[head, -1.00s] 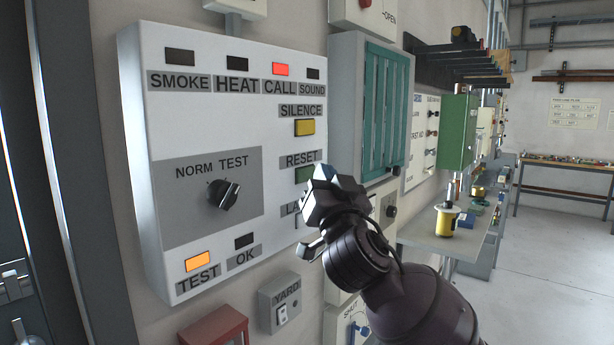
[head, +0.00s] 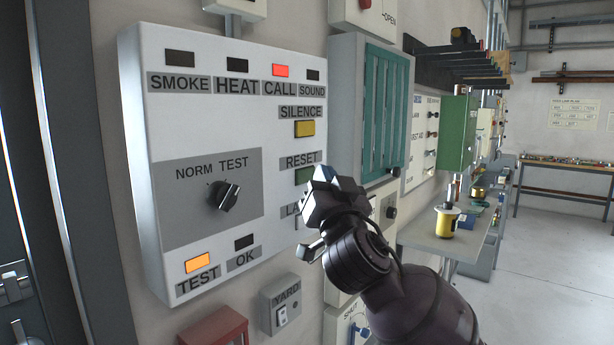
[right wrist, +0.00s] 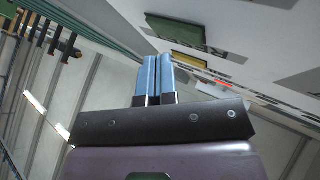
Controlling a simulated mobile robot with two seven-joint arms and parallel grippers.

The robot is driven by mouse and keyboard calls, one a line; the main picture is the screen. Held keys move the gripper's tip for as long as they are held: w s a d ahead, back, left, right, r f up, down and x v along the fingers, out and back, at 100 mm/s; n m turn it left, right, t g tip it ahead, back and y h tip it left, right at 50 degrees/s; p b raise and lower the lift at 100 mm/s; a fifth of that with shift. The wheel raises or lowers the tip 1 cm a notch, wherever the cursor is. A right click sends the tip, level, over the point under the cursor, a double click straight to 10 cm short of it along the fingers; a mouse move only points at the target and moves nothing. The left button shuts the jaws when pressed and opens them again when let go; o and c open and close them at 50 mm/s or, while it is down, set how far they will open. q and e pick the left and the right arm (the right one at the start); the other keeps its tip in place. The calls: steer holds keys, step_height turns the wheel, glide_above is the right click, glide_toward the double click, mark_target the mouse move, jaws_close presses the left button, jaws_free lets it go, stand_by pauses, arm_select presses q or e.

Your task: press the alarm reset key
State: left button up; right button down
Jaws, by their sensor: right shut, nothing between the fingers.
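The alarm panel (head: 215,110) is a white wall box with labelled lamps and keys. The green key under the RESET label (head: 304,175) is partly covered by my right gripper in the head view. In the right wrist view a green key (right wrist: 176,29) stands out from the panel, apart from the fingertips and to their upper right. My right gripper (right wrist: 157,60) is shut and empty, its blue-grey fingers together in front of the panel. In the head view the right gripper (head: 312,250) hides part of the lower label. My left gripper is not in view.
A yellow key (head: 304,128) under SILENCE sits just above the reset key. The CALL lamp (head: 281,70) is red and the TEST lamp (head: 198,263) is orange. A rotary knob (head: 223,196) is at left. A teal-fronted cabinet (head: 384,110) stands right of the panel.

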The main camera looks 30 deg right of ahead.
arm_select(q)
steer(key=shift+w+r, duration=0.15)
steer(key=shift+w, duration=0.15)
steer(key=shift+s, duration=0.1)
arm_select(e)
steer(key=shift+w+a, duration=0.1)
steer(key=shift+w, duration=0.1)
stand_by(0.5)
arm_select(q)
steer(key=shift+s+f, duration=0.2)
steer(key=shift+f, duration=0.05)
arm_select(e)
steer(key=shift+w+a, duration=0.1)
steer(key=shift+w, duration=0.15)
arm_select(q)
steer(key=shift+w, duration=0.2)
arm_select(e)
steer(key=shift+w+a, duration=0.1)
steer(key=shift+w, duration=0.15)
stand_by(0.4)
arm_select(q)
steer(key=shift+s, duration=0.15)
arm_select(e)
steer(key=shift+s, duration=0.15)
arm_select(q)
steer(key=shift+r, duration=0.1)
arm_select(e)
steer(key=shift+s+d, duration=0.3)
steer(key=shift+s, duration=0.25)
